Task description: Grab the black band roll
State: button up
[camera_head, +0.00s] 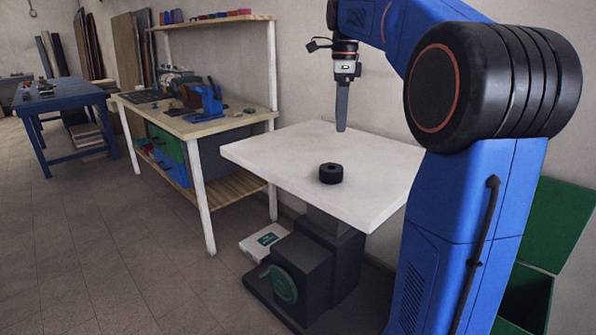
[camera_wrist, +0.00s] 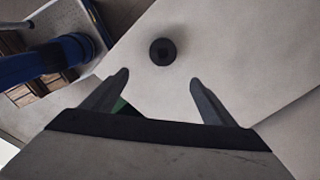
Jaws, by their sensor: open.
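The black band roll (camera_head: 331,173) is a short dark ring lying flat on a white tabletop (camera_head: 290,150), near its front middle. In the wrist view the roll (camera_wrist: 163,52) shows from above as a dark disc with a small centre hole. My gripper (camera_head: 341,128) points down above the table, behind and above the roll in the head view. In the wrist view its two fingers (camera_wrist: 158,82) are spread with nothing between them. The roll lies beyond the fingertips, roughly centred between them and apart from them.
The white tabletop is otherwise bare. A workbench (camera_head: 222,122) with tools and a blue vise (camera_head: 208,100) stands to the left, with a blue table (camera_head: 62,95) farther off. A wall runs behind. A green bin (camera_head: 555,225) stands at the right.

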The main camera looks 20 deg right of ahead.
jog(key=w, duration=0.1)
send_near(332, 168)
jog(key=f, duration=0.5)
jog(key=shift+w+d, duration=0.15)
jog(key=shift+d, duration=0.1)
jog(key=shift+a+f, duration=0.2)
jog(key=shift+f, duration=2.45)
jog(key=c, duration=1.1)
jog(key=shift+c, duration=0.2)
jog(key=shift+r, duration=0.1)
